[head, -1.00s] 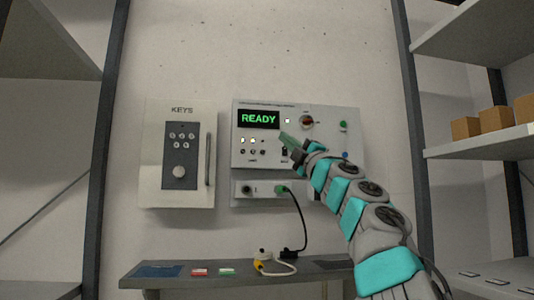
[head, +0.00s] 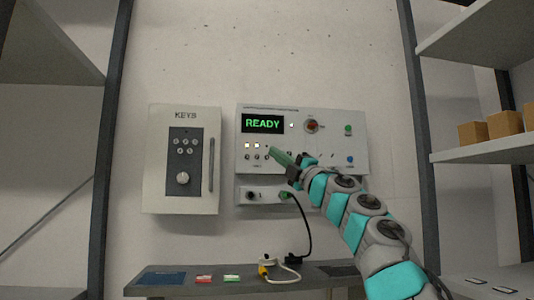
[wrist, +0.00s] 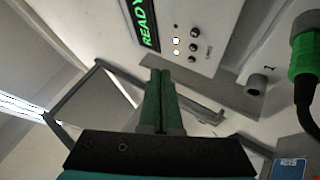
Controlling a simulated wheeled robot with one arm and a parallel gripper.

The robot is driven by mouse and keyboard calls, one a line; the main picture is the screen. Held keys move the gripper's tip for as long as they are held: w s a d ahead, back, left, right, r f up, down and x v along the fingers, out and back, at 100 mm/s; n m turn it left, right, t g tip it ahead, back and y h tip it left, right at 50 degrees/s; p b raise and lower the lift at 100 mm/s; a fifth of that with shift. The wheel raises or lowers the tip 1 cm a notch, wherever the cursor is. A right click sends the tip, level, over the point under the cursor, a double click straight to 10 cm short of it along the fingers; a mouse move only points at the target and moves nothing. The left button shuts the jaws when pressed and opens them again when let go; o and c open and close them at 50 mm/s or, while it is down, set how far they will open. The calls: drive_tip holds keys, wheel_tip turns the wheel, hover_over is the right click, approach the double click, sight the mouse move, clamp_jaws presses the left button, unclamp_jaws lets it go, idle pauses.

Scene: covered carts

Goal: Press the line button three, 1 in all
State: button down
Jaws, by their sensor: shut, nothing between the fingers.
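The control panel (head: 330,123) hangs on the wall, its display (head: 263,124) reading READY in green. Below the display is a short row of small line buttons (head: 256,157), with small lamps (head: 252,146) above, two lit white. Their numbers are too small to read. The row also shows, turned sideways, in the wrist view (wrist: 193,46). My gripper (head: 274,151) is shut and empty, its green fingers just right of the row's right end. In the wrist view the fingertips (wrist: 160,72) appear apart from the buttons; contact cannot be confirmed.
A grey keys box (head: 181,160) hangs left of the panel. A lower socket strip (head: 247,195) holds a green plug (head: 285,195) with a black cable. A narrow shelf (head: 212,288) below carries cards and a white-and-yellow cable. Racks with boxes (head: 503,123) stand at the right.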

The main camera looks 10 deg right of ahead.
sight(267, 157)
drive_tip(key=w+p, duration=0.5)
drive_tip(key=w, duration=0.1)
drive_tip(key=shift+w+p, duration=0.15)
drive_tip(key=shift+p, duration=0.15)
drive_tip(key=shift+d, duration=0.1)
drive_tip(key=shift+r, duration=0.1)
idle(1.6)
drive_tip(key=shift+w, duration=0.4)
drive_tip(key=shift+w, duration=0.3)
idle(0.7)
idle(0.3)
drive_tip(key=shift+s+b, duration=0.35)
drive_tip(key=shift+b, duration=0.2)
drive_tip(key=shift+s, duration=0.4)
